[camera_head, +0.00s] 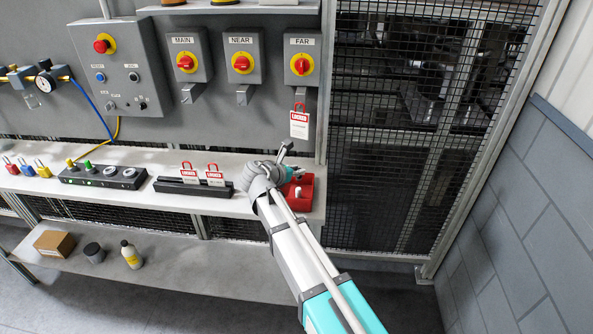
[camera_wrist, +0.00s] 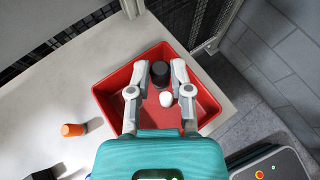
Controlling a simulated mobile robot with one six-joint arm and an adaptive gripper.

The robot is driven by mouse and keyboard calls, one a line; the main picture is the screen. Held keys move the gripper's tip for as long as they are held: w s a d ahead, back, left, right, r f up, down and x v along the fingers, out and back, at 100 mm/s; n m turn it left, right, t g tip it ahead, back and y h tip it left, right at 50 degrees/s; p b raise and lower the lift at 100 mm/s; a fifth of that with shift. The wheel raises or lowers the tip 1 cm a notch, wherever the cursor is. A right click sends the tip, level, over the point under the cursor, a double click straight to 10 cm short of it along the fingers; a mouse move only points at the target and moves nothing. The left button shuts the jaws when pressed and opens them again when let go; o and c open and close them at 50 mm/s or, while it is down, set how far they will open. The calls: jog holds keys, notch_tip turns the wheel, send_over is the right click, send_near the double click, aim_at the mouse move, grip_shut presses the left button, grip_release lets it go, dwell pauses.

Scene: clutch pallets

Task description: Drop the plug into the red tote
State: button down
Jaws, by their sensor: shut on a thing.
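The red tote (camera_head: 307,203) stands at the right end of the grey bench, and it fills the middle of the wrist view (camera_wrist: 107,92). My gripper (camera_wrist: 160,70) is over the tote, its fingers pointing down into it. It is shut on a dark, round-ended thing, which I take to be the plug (camera_wrist: 160,74). A small white rounded thing (camera_wrist: 166,99) shows just below the plug in the wrist view; a white piece also shows within the tote in the head view (camera_head: 298,192). How high the plug is above the tote floor is unclear.
An orange cylinder (camera_wrist: 73,129) lies on the bench beside the tote. A black lock holder (camera_head: 195,189) with red padlocks sits to the left. Switch boxes and a tagged padlock (camera_head: 299,124) are on the wall behind. A mesh fence (camera_head: 400,130) stands to the right.

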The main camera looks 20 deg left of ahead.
jog(key=shift+f+b, duration=1.15)
jog(key=shift+f, duration=0.3)
jog(key=shift+c, duration=2.3)
grip_release()
jog(key=shift+r, duration=0.15)
